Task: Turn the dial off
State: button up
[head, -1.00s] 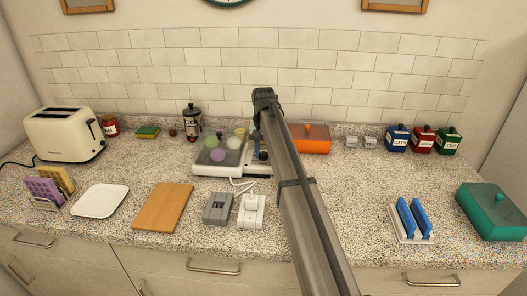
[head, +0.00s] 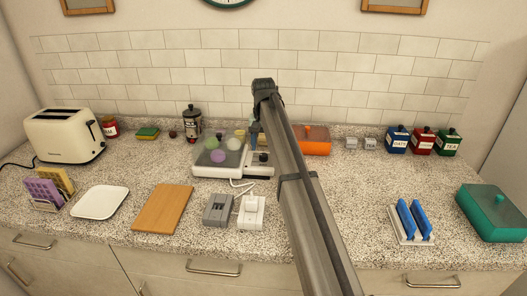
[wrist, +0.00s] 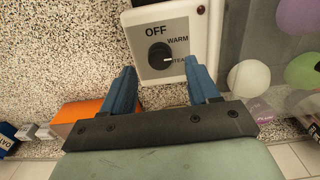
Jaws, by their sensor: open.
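The dial (wrist: 160,56) is a round black knob on a white panel (wrist: 146,18) in the wrist view, with OFF, WARM and a partly hidden third label around it. Its white mark points right, toward the third label, which seems to read STEAM. The dial also shows in the head view (head: 263,157), on the right part of a white appliance (head: 215,172). My gripper (wrist: 159,66) is open, its two blue fingers either side of the dial in the picture. The fingers look apart from the dial; their height above it is hard to tell.
Coloured balls (head: 218,155) sit under a clear cover left of the dial. An orange container (head: 313,140) stands to the right. A white plug block (head: 251,212) and a grey block (head: 217,209) lie in front.

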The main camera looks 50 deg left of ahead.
aim_at(264, 155)
notch_tip(264, 155, up, 10)
jog(key=shift+r, duration=0.15)
dwell(0.7)
